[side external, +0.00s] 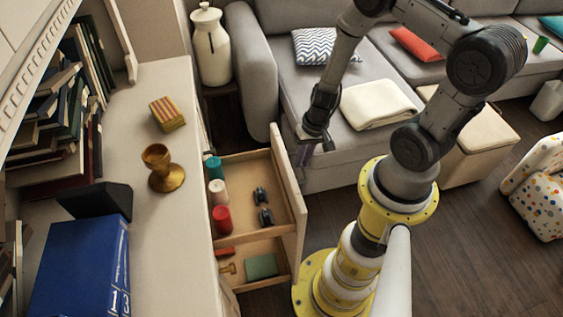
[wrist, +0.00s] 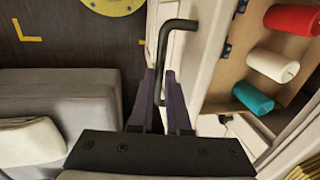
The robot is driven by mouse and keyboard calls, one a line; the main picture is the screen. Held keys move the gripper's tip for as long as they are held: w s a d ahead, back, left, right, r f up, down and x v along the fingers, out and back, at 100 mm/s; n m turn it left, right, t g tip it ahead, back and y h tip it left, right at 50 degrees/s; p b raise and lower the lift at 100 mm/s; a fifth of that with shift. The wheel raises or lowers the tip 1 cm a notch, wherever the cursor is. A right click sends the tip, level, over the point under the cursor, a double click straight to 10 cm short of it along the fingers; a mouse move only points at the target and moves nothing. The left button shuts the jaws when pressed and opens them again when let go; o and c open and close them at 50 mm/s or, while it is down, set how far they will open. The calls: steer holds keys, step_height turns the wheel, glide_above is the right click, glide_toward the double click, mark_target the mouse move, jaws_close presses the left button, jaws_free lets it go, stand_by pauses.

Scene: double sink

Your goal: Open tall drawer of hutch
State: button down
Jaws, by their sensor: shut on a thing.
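The hutch (side external: 165,90) stands at the left in the side external view. Its drawer is pulled out, with the pale front panel (side external: 290,195) well away from the body. Inside lie teal, white and red candles and two small dark items; a partition sets off another section with a green item. My gripper (side external: 305,155) is at the far end of the front panel, on its outer side. In the wrist view my gripper's purple fingers (wrist: 165,95) are shut on the dark bar handle (wrist: 164,50).
A grey sofa (side external: 290,100) stands close beyond the drawer's far end. A gold goblet (side external: 160,170), a striped box (side external: 167,114) and a blue binder (side external: 80,265) are on the hutch top.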

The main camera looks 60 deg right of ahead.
steer(key=shift+s+d, duration=1.15)
steer(key=shift+d, duration=0.1)
steer(key=c, duration=1.2)
jaws_free()
steer(key=shift+o, duration=0.2)
step_height(320, 180, up, 14)
steer(key=s+d, duration=0.1)
steer(key=shift+s+d+f, duration=0.15)
steer(key=shift+s+d, duration=0.25)
